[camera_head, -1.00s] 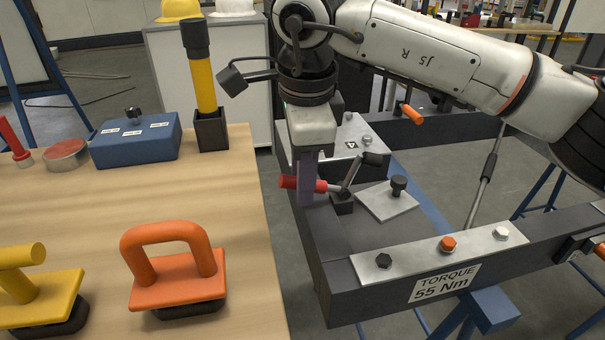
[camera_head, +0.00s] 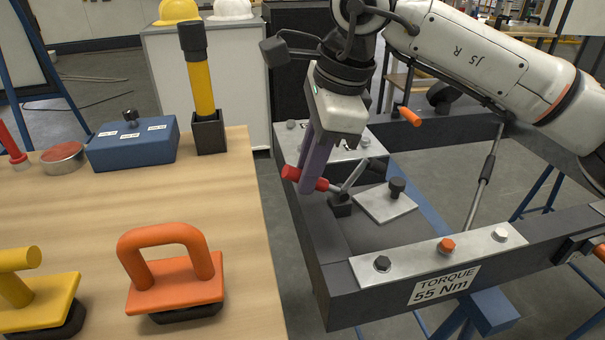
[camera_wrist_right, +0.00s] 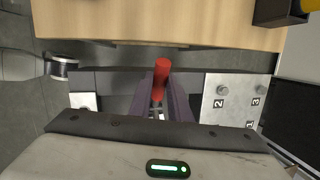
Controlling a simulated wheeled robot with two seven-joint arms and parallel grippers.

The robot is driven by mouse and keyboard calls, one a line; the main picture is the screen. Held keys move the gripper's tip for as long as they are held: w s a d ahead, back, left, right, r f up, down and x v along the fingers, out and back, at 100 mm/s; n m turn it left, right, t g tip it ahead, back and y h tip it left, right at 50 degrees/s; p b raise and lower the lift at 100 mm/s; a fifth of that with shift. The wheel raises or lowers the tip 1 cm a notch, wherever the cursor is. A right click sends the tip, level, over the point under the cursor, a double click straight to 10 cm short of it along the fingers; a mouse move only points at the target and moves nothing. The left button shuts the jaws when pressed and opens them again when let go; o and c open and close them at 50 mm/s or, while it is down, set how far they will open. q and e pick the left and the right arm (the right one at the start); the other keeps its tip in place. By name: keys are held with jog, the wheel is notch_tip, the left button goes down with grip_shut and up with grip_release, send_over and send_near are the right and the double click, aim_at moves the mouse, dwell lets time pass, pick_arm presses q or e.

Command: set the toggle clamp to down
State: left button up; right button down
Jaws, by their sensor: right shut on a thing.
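The toggle clamp (camera_head: 341,203) has a black base on the dark container frame (camera_head: 312,235), with a metal arm and a red handle (camera_head: 290,173). The handle's ends stick out on both sides of the fingers. In the right wrist view the red handle (camera_wrist_right: 161,67) stands out between the two fingers (camera_wrist_right: 161,100). The fingers hide the handle's middle. My left gripper is not in view.
A square metal plate with a black knob (camera_head: 388,203) is right of the clamp. A bolted "TORQUE 55 Nm" bar (camera_head: 425,259) crosses the front. The wooden table (camera_head: 90,215) at left holds an orange-handled tool (camera_head: 178,283), a blue box (camera_head: 132,146) and a yellow-black torch (camera_head: 203,90).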

aim_at(326, 181)
jog(key=shift+w+d+r+y, duration=0.15)
jog(key=shift+d+r+y, duration=0.35)
jog(key=shift+d+y, duration=0.4)
jog(key=shift+w+d+r+g+y+b, duration=0.1)
jog(key=shift+d+r+g+y+b, duration=0.15)
jog(key=shift+y, duration=0.4)
jog(key=shift+d+r+g+y+b, duration=0.15)
jog(key=shift+d+y+b, duration=0.1)
jog(key=shift+y, duration=0.4)
